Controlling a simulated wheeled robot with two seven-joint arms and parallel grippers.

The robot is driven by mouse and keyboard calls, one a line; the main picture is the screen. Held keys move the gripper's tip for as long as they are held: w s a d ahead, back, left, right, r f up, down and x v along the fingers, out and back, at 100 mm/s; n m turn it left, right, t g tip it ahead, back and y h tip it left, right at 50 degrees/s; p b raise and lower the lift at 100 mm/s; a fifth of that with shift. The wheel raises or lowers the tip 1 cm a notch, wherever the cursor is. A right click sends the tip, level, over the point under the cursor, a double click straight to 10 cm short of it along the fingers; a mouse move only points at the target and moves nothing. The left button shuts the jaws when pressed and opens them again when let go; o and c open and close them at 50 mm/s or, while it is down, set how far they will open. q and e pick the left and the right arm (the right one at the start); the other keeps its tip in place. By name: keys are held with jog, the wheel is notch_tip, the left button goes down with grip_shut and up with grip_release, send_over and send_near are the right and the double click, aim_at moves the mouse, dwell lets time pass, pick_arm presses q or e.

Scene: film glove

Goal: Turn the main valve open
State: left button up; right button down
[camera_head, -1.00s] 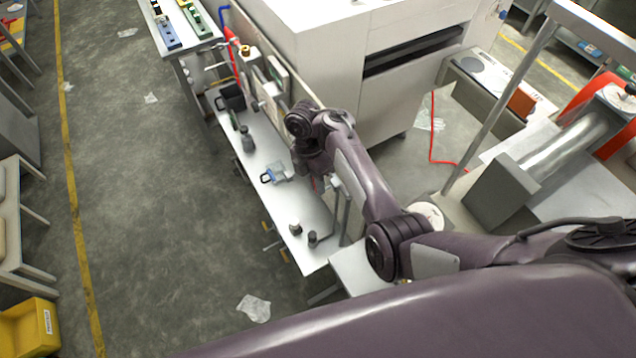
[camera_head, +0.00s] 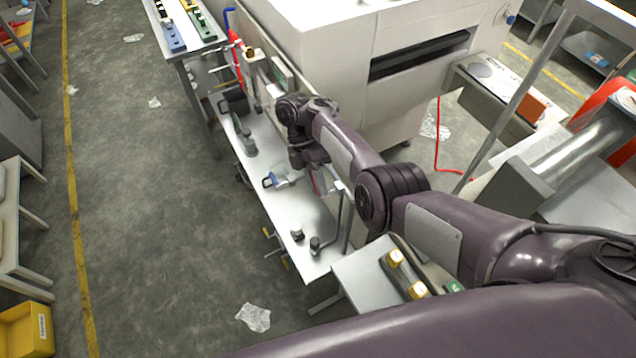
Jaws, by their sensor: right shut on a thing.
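My right arm reaches from the lower right across to the narrow bench. My right gripper (camera_head: 312,176) is small and mostly hidden at the end of the wrist, low over the bench. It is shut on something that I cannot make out. I cannot pick out the main valve for certain. A small brass-coloured fitting (camera_head: 248,51) shows at the upper end of the bench, beside a red upright part (camera_head: 235,48), apart from the gripper. My left gripper is out of view.
The narrow bench (camera_head: 315,219) carries dark bottles (camera_head: 246,141), a black container (camera_head: 234,100) and small dark pieces (camera_head: 297,234). A large white machine (camera_head: 335,50) stands behind. Yellow-capped items (camera_head: 396,258) are near my elbow. The grey floor (camera_head: 160,210) at left is mostly clear.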

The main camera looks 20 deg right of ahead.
jog(key=c, duration=1.4)
grip_release()
jog(key=b+v, duration=0.1)
jog(key=v, duration=0.6)
jog(key=shift+w+r, duration=0.2)
jog(key=shift+r, duration=0.1)
jog(key=shift+a, duration=0.1)
jog(key=shift+c, duration=0.2)
